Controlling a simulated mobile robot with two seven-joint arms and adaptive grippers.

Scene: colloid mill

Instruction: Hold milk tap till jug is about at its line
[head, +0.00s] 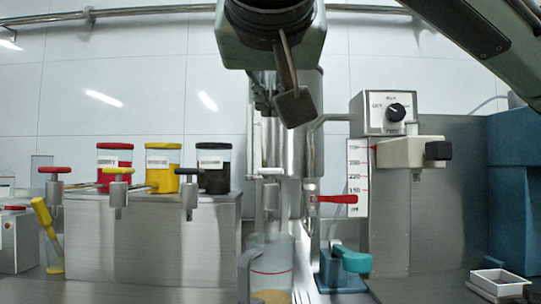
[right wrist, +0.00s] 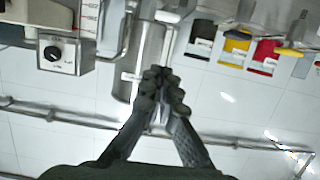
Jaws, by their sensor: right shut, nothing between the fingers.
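A tap with a pale handle (head: 270,171) stands in the middle of the head view, in front of the steel mill cylinder (head: 305,135). Below it is a clear jug (head: 271,258) with a red line around it. Cream-coloured liquid (head: 272,296) lies low in the jug, below that line. My right gripper (head: 262,104) hangs above the tap, apart from its handle. In the right wrist view my right gripper (right wrist: 158,76) is shut and empty, with the cylinder (right wrist: 145,50) behind its fingers. My left gripper is out of view.
Red, yellow and black canisters (head: 181,168) with taps stand left on a steel block (head: 150,245). Right of the jug are a red lever (head: 337,199), a teal lever (head: 352,259) and a control box (head: 386,112). A white tray (head: 499,282) lies at lower right.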

